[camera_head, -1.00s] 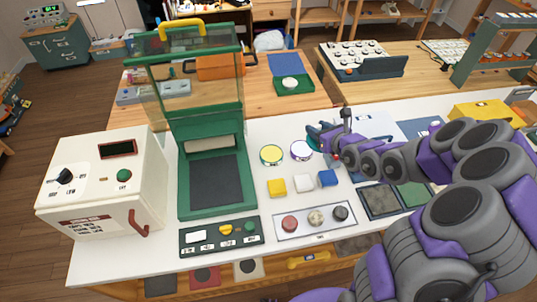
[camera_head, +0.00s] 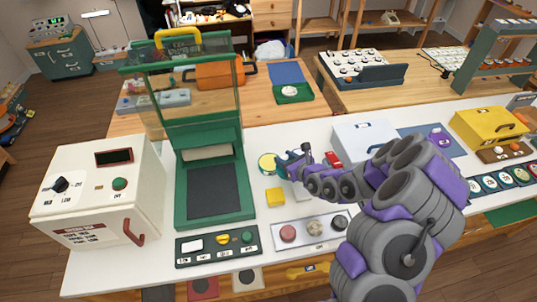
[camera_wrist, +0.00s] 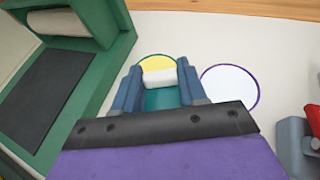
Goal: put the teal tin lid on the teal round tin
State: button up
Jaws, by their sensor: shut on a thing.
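My gripper (camera_wrist: 160,85) is shut on a pale block-like knob (camera_wrist: 158,78) that shows between its fingertips. A teal surface (camera_wrist: 162,99), which looks like the teal tin lid, lies below the knob; the fingers hide its sides. A yellow round with a teal rim (camera_wrist: 154,62), likely the teal round tin, shows just beyond the fingertips. In the head view this round (camera_head: 266,161) is just left of my gripper (camera_head: 284,165). I cannot tell whether lid and tin touch. A white round with a purple rim (camera_wrist: 229,87) lies to the right.
A green press-like stand (camera_head: 213,190) is close on the left, with a white appliance (camera_head: 105,190) beyond it. A yellow block (camera_head: 275,197) and a button panel (camera_head: 312,231) lie in front. A red object (camera_head: 333,159) and a white box (camera_head: 364,137) are to the right.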

jog(key=b, duration=0.2)
send_over(267, 158)
jog(key=shift+s+f, duration=0.2)
jog(key=shift+f, duration=0.4)
jog(key=shift+w+r, duration=0.1)
jog(key=shift+w, duration=0.3)
notch_tip(267, 158, down, 3)
jog(key=shift+b, duration=0.45)
jog(key=shift+f, duration=0.35)
jog(key=shift+a+r, duration=0.1)
jog(key=shift+a, duration=0.3)
jog(key=o, duration=0.7)
jog(key=shift+c, duration=0.2)
jog(key=o, duration=0.4)
jog(key=shift+d, duration=0.35)
jog(key=shift+r, duration=0.1)
